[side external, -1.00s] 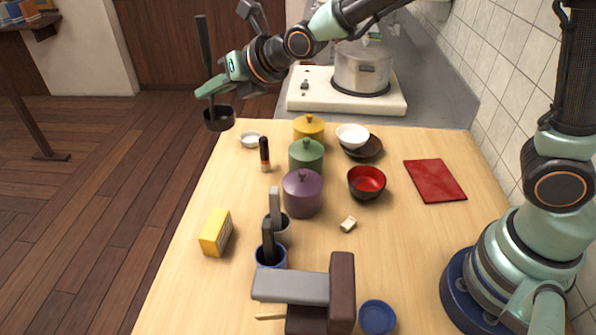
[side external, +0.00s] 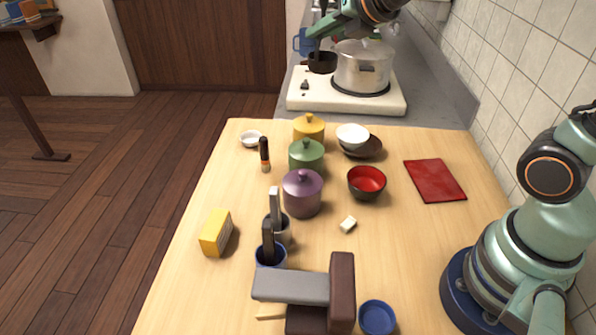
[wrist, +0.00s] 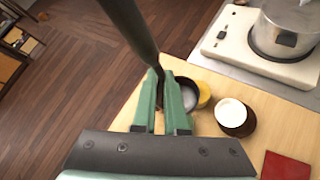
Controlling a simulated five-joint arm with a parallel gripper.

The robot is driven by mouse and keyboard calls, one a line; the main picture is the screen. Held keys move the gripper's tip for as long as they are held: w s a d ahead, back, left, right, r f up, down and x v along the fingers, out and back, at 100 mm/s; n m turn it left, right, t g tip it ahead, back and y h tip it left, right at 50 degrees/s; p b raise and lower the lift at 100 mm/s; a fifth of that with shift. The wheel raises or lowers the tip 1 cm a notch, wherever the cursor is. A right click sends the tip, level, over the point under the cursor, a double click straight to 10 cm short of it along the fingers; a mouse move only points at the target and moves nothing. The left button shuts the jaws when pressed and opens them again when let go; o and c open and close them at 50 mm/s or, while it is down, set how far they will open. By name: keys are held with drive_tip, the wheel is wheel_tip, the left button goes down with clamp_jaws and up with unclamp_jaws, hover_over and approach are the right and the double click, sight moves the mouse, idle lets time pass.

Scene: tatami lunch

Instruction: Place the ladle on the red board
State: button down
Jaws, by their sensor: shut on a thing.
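The ladle has a dark round bowl (side external: 321,63) and a long dark handle (wrist: 130,28). My gripper (side external: 318,30) is shut on the handle, and the bowl hangs below it. In the side view the ladle is high at the back, with its bowl just left of the steel pot. The upper handle is cut off by the top edge. In the wrist view the green fingers (wrist: 161,85) close around the handle and partly hide the bowl. The red board (side external: 435,180) lies flat and bare at the right of the wooden table, well apart from the ladle.
A steel pot (side external: 363,68) stands on a white stove (side external: 300,101) at the back. Yellow (side external: 309,127), green (side external: 306,153) and purple (side external: 302,192) lidded pots line the table's middle. A red bowl (side external: 367,184) and a white bowl (side external: 352,135) stand left of the board.

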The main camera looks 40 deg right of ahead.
drive_tip(key=w+a+f+n+y, duration=0.2)
drive_tip(key=a+f, duration=0.1)
drive_tip(key=a, duration=0.7)
drive_tip(key=w+a+f+n+g+y, duration=0.1)
drive_tip(key=w+a+f+n+y, duration=0.1)
drive_tip(key=a, duration=0.9)
drive_tip(key=shift+w+f, duration=0.55)
drive_tip(key=shift+f, duration=0.1)
wheel_tip(320, 180, down, 19)
drive_tip(key=shift+f, duration=0.2)
drive_tip(key=shift+f, duration=0.15)
drive_tip(key=c, duration=1)
unclamp_jaws()
drive_tip(key=shift+o, duration=0.2)
